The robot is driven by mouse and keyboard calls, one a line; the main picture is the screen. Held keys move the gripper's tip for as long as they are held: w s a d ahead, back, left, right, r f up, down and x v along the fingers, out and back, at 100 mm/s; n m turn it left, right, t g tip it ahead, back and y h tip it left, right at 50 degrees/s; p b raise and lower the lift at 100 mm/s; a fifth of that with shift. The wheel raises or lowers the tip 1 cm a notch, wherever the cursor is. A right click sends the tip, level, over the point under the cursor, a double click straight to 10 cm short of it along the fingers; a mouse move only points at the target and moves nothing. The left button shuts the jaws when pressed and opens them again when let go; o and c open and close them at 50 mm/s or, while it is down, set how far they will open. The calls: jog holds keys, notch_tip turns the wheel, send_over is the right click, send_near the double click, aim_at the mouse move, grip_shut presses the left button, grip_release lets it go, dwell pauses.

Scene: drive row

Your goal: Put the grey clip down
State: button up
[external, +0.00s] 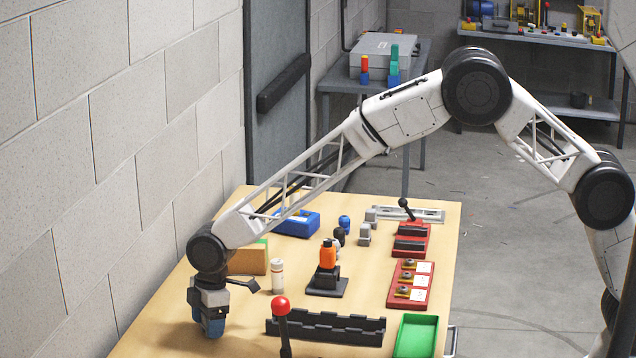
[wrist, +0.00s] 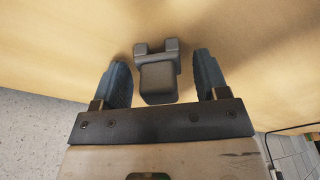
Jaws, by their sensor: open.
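The grey clip (wrist: 158,78) lies on the wooden tabletop between my gripper's two blue fingers in the wrist view. A gap shows on each side of it, so neither finger touches it. My gripper (wrist: 162,84) is open around the clip. In the external view my gripper (external: 212,326) points down low over the left front part of the table (external: 170,318). The clip is hidden behind the fingers there.
Close to my gripper stand a white bottle (external: 278,277), a brown box (external: 248,261) and a red-knobbed lever (external: 282,310). A black slotted rack (external: 335,329) and a green tray (external: 416,336) lie to the right. The wall is left of the table.

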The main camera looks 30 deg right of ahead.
jog(key=shift+r, duration=0.1)
notch_tip(320, 180, up, 12)
jog(key=d, duration=0.1)
jog(key=shift+d, duration=0.4)
dwell(0.4)
jog(key=shift+d, duration=0.1)
dwell(0.7)
